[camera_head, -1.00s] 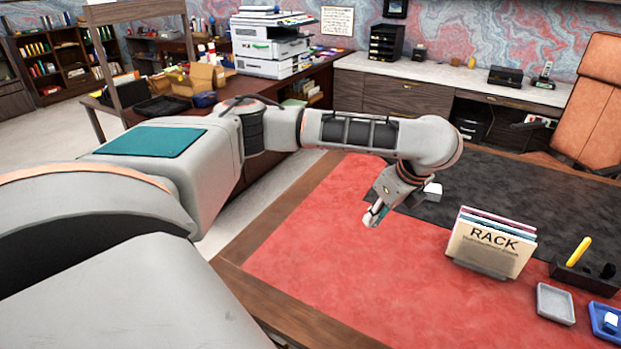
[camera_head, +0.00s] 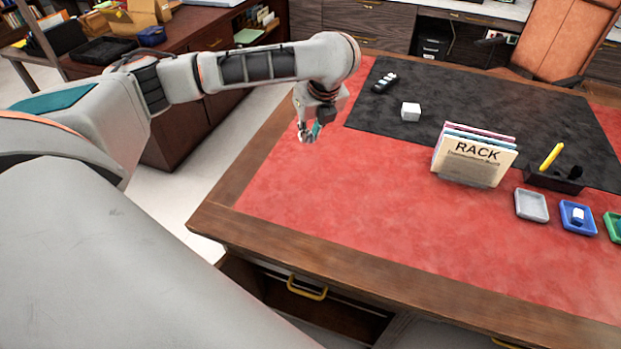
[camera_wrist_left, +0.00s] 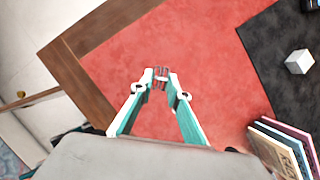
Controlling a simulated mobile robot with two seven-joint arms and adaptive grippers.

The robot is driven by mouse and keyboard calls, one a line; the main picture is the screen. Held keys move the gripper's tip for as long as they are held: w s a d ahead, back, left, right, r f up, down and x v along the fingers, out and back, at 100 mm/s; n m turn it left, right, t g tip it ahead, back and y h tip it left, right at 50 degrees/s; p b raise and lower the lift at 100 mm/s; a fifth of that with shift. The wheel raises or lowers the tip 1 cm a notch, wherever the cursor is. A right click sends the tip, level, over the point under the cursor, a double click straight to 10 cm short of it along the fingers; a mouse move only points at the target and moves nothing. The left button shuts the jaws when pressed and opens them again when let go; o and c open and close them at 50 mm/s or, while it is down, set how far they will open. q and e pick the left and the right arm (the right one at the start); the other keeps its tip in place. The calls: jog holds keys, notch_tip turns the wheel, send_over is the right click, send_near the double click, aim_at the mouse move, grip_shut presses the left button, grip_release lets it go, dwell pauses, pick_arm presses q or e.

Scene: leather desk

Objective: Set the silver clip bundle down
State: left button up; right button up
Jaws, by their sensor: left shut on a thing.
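My left gripper (camera_head: 309,133) hangs fingers-down over the far left part of the red leather desk top (camera_head: 330,200). In the left wrist view my left gripper (camera_wrist_left: 161,77) has its teal-and-white fingers closed in on the small silver clip bundle (camera_wrist_left: 161,80). The bundle is held between the fingertips, with red leather behind it. In the head view it is too small to make out clearly at the fingertips. The gap between the bundle and the desk is hard to judge. My right gripper is not in view.
A file rack (camera_head: 474,160), a pen holder (camera_head: 553,180), a grey tray (camera_head: 519,208) and a blue tray (camera_head: 590,225) stand to the right. A white cube (camera_head: 411,112) and a dark device (camera_head: 385,83) lie on the black mat (camera_head: 455,105). The red surface below the gripper is clear.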

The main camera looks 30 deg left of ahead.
pick_arm(q)
jog(key=b, duration=0.3)
send_over(308, 182)
jog(key=d, duration=0.1)
jog(key=f, duration=1.1)
jog(key=shift+s+d+f, duration=0.15)
jog(key=shift+s+f, duration=0.1)
jog(key=shift+s, duration=0.15)
notch_tip(308, 182, down, 5)
jog(key=shift+r+b, duration=0.1)
jog(key=shift+b, duration=0.8)
jog(key=o, duration=0.9)
jog(key=shift+o, duration=0.2)
